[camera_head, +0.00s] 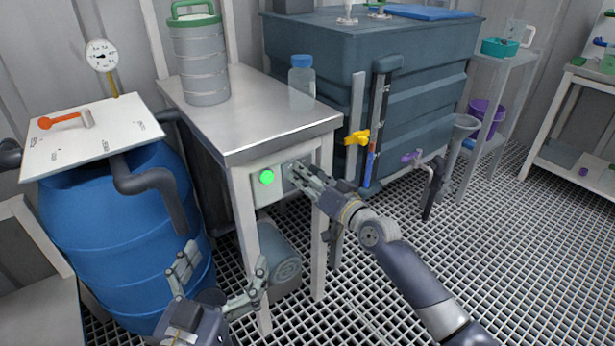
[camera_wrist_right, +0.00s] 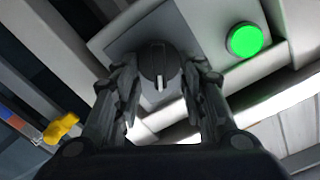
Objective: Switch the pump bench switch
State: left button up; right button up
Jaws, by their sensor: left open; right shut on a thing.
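The pump bench (camera_head: 245,115) has a steel top and a grey switch box on its front. A green round light or button (camera_head: 266,177) glows on the box; it also shows in the right wrist view (camera_wrist_right: 245,41). Beside it is a dark rotary switch (camera_wrist_right: 158,66) with a pale pointer mark. My right gripper (camera_head: 297,172) is at the box, and in the right wrist view its fingers (camera_wrist_right: 162,100) are on both sides of the knob, shut on it. In the head view the gripper mostly hides the knob. My left gripper (camera_head: 222,280) is open and empty, low before the bench.
A steel canister (camera_head: 200,65) and a blue-capped bottle (camera_head: 301,85) stand on the bench. A blue barrel (camera_head: 120,240) with a white board stands left. A large dark tank (camera_head: 425,90) with a yellow valve handle (camera_head: 357,137) stands right. Open grating floor lies at the right.

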jog(key=o, duration=1)
jog(key=shift+c, duration=0.2)
jog(key=v, duration=1.2)
